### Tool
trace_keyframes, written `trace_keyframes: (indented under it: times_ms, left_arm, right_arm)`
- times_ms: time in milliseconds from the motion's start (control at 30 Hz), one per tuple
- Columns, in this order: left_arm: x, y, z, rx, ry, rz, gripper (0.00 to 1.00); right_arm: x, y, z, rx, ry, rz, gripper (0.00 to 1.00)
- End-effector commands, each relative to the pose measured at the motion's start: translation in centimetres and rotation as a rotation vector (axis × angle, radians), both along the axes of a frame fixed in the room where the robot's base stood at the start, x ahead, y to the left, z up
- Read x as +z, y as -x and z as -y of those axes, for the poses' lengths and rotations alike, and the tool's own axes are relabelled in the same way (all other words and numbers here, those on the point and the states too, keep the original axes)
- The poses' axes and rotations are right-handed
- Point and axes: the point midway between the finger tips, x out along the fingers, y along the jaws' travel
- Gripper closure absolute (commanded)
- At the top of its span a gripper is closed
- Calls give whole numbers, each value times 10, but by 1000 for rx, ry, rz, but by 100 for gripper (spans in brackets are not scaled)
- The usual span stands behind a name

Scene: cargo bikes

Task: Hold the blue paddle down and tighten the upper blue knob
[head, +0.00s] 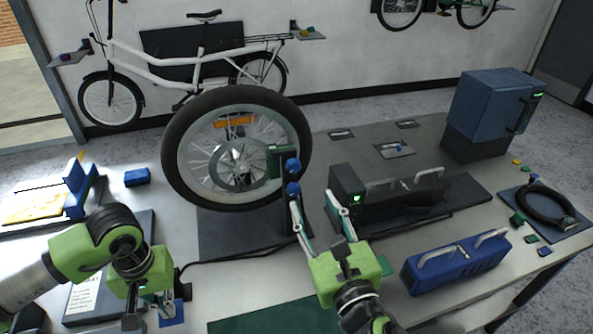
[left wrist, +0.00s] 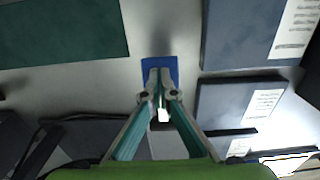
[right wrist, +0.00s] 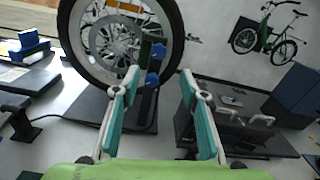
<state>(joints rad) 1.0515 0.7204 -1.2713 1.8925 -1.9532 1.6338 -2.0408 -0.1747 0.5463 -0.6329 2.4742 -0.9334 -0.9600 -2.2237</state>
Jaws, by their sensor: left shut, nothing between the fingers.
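The upper blue knob (head: 293,165) sits on a dark post beside the wheel, with another blue knob (head: 292,188) just below it. Both knobs also show in the right wrist view, the upper one (right wrist: 158,52) above the other. My right gripper (head: 314,194) is open and empty; in the right wrist view (right wrist: 159,76) its fingertips lie either side of the lower knob's line of sight. The blue paddle (head: 173,319) lies at the front left. My left gripper (left wrist: 160,74) is shut over the paddle (left wrist: 150,62) in the left wrist view; contact is unclear.
The spoked wheel (head: 178,178) stands left of the knobs. A dark unit with a green light (head: 347,188) is just right of my right gripper. A blue handled case (head: 460,270) lies at the front right. A green mat (head: 262,318) lies at the front middle.

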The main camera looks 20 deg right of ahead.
Motion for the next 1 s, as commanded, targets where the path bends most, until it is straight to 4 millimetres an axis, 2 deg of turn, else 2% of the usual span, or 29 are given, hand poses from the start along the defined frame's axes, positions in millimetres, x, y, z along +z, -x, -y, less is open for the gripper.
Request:
trace_keyframes:
  times_ms: [167, 500, 700, 1000]
  left_arm:
    - [-1, 0, -1, 1, -3, -2, 100]
    - [-1, 0, -1, 1, -3, -2, 100]
    - [-1, 0, -1, 1, -3, -2, 100]
    - [-1, 0, -1, 1, -2, -1, 100]
  right_arm:
    - [1, -12, -3, 3, 5, 1, 60]
    - [1, -77, -2, 1, 3, 1, 60]
    - [1, -106, -2, 2, 3, 0, 60]
    - [0, -118, -2, 4, 2, -3, 60]
